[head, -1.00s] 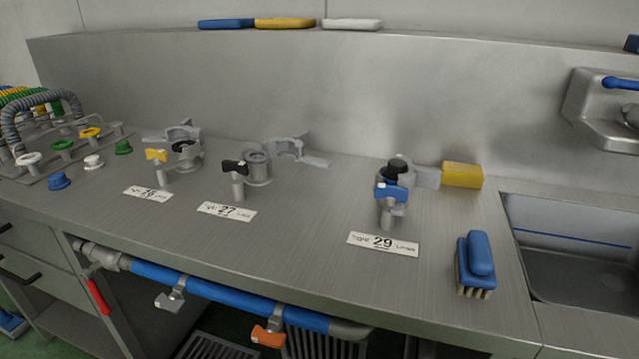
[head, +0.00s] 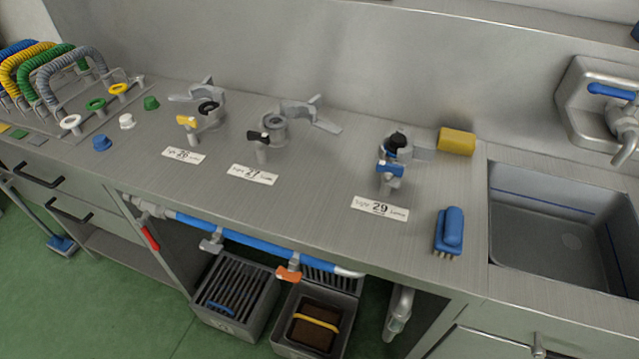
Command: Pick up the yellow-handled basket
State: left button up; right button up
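A dark brown, box-like thing with a yellow band or handle (head: 318,323) across its top sits inside an open grey bin (head: 277,338) under the counter. It looks like the yellow-handled basket, though its make is hard to tell at this size. The bin stands at the bottom middle of the head view, below the blue pipe. Neither of my grippers is in view.
A grey slatted bin (head: 262,318) with a blue-handled thing stands left of it. A blue pipe (head: 250,239) with an orange lever (head: 289,275) runs above. A drain pipe (head: 398,312) hangs to the right.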

aim_at(314, 327)
jog(key=k+j, duration=0.15)
jog(key=k, duration=0.25)
jog(key=k+j+z, duration=0.1)
jog(key=k, duration=0.3)
jog(key=j, duration=0.1)
